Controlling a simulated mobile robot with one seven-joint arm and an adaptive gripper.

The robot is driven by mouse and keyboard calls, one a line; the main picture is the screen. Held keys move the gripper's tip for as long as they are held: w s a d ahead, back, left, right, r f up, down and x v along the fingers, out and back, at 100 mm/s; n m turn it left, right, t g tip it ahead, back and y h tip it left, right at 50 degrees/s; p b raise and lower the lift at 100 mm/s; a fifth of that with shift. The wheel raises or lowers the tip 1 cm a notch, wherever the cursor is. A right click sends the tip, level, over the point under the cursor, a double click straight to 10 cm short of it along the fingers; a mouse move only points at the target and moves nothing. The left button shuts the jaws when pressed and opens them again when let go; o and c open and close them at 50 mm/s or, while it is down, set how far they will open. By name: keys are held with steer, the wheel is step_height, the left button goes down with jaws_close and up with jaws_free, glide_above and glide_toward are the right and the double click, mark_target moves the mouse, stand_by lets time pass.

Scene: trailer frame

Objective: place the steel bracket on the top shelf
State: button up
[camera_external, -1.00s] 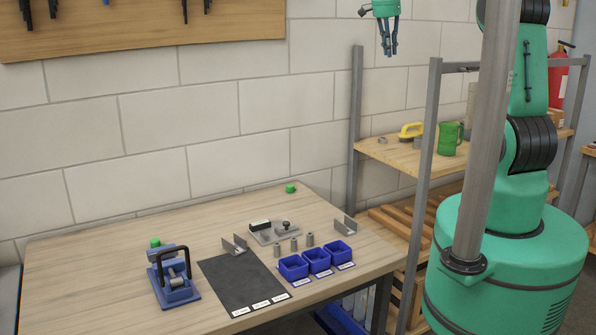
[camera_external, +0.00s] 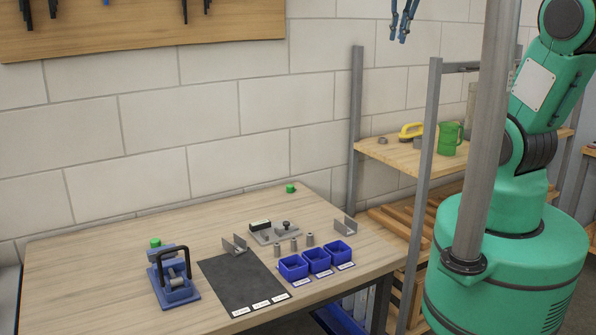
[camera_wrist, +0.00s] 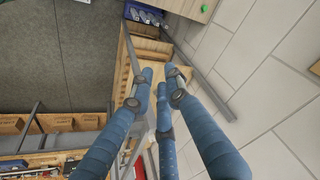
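One steel bracket (camera_external: 235,246), a grey bent plate, stands at the back edge of the dark mat on the workbench. A similar bracket (camera_external: 345,226) stands at the bench's right end, behind the blue bins. The highest wooden shelf board (camera_external: 385,150) in view is on the rack to the right of the bench. My gripper (camera_external: 399,38) is high above the rack, cut off by the top edge of the external view. In the wrist view, my gripper (camera_wrist: 158,88) shows three blue fingers, apart, with nothing held between them. The brackets are not clear in the wrist view.
The shelf holds a yellow-handled tool (camera_external: 411,131), a green mug (camera_external: 450,139) and small grey parts. Rack posts (camera_external: 424,190) rise around it. The bench has blue bins (camera_external: 318,261), a blue clamp fixture (camera_external: 174,283), grey cylinders and a dark mat (camera_external: 243,292).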

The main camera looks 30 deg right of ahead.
steer(key=s+a+f+n+t, duration=0.1)
steer(key=s+a+f+n, duration=0.1)
steer(key=s, duration=0.5)
steer(key=s+a+f+n+y, duration=0.1)
steer(key=s+a+f+n, duration=0.2)
steer(key=s, duration=0.5)
steer(key=shift+a+n+t, duration=0.4)
steer(key=shift+a+n, duration=0.1)
steer(key=shift+a, duration=0.4)
steer(key=shift+f, duration=0.2)
step_height(320, 180, down, 19)
steer(key=b, duration=1.9)
